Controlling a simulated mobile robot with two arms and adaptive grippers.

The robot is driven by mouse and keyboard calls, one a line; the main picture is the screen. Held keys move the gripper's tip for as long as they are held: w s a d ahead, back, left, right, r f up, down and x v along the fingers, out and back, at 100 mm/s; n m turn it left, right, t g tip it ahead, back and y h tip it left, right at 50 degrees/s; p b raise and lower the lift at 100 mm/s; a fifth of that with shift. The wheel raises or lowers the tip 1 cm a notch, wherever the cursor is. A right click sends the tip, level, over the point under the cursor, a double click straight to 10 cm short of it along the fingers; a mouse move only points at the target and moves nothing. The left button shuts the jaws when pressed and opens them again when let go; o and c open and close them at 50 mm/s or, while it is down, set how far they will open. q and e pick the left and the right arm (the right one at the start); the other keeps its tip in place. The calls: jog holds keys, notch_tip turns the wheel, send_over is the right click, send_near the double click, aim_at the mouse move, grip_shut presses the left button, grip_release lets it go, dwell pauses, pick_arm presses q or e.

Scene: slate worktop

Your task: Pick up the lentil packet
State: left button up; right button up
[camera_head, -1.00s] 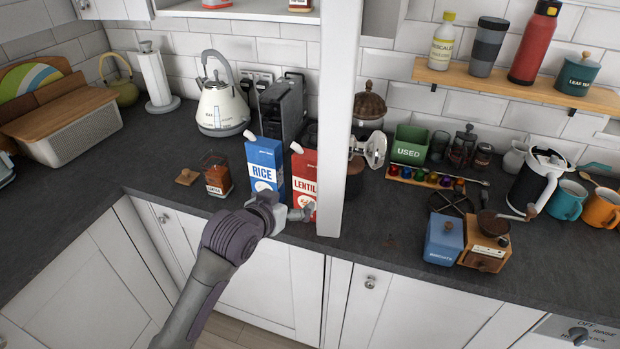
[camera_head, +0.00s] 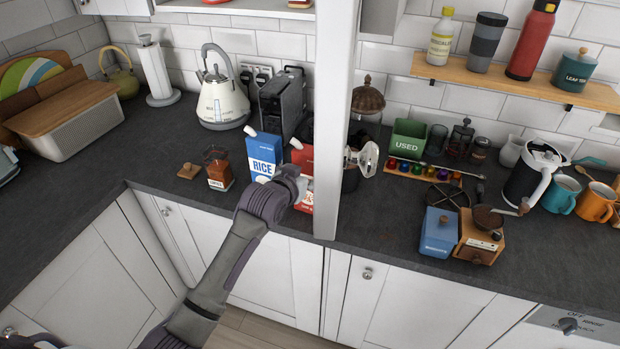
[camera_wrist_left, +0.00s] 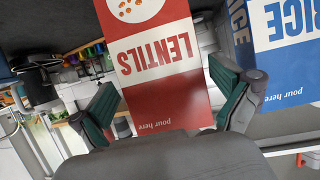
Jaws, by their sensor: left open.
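The red lentil packet (camera_head: 303,160) stands upright on the dark worktop, just left of a white post. My left gripper (camera_head: 303,188) is at its front and hides part of its lower half; the post hides its right edge. In the left wrist view the packet (camera_wrist_left: 160,62) appears upside down, its "LENTILS" label facing me. My left gripper (camera_wrist_left: 163,98) is open there, with one green-padded finger on each side of the packet. I cannot tell whether the pads touch it. My right gripper does not show.
The blue rice packet (camera_head: 264,155) stands close to the left of the lentils. The white post (camera_head: 333,120) rises close on the right. A coffee jar (camera_head: 218,168) and a kettle (camera_head: 221,95) are further left. The front-left worktop is clear.

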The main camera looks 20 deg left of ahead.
pick_arm(q)
jog(key=shift+x, duration=1.4)
jog(key=shift+r, duration=0.1)
jog(key=c, duration=1.3)
